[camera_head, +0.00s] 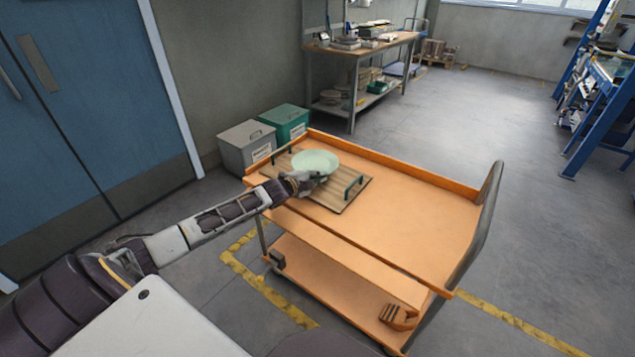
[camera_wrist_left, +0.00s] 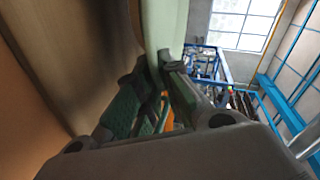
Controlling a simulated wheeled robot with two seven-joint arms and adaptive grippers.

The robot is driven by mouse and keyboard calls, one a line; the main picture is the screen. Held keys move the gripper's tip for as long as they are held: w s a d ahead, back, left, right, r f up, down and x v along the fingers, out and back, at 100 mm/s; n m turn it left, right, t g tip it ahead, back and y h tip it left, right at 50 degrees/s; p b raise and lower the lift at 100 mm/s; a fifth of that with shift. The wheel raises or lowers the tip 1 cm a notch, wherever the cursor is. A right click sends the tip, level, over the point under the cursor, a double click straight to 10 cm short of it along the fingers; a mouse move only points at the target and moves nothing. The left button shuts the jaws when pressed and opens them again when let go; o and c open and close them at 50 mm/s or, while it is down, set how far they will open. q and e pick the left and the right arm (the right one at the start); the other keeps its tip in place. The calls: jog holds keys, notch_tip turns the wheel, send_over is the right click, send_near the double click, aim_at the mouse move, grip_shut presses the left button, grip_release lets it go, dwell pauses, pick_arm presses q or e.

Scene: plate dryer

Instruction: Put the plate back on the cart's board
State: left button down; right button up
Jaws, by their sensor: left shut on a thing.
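A pale green plate (camera_head: 315,161) is over the wooden board (camera_head: 333,194) on the orange cart (camera_head: 420,215). The board has dark green handles. My left gripper (camera_head: 316,178) is shut on the near edge of the plate. In the left wrist view the plate (camera_wrist_left: 163,25) rises from between the fingertips of my left gripper (camera_wrist_left: 165,62), and the brown board (camera_wrist_left: 85,50) fills the left side. I cannot tell whether the plate touches the board. My right gripper is not in view.
Grey bin (camera_head: 246,147) and green bin (camera_head: 286,123) stand on the floor behind the cart. A workbench (camera_head: 362,48) is against the wall. The cart's right top is clear. An orange object (camera_head: 398,317) lies on its lower shelf.

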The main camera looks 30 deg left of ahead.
pick_arm(q)
notch_tip(320, 180, down, 2)
jog(key=shift+f, duration=0.1)
jog(key=c, duration=1.9)
grip_release()
jog(key=shift+f, duration=0.1)
jog(key=shift+o, duration=0.2)
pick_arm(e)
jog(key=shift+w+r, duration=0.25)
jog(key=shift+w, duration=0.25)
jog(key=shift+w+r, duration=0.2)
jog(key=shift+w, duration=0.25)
pick_arm(q)
jog(key=shift+s, duration=0.1)
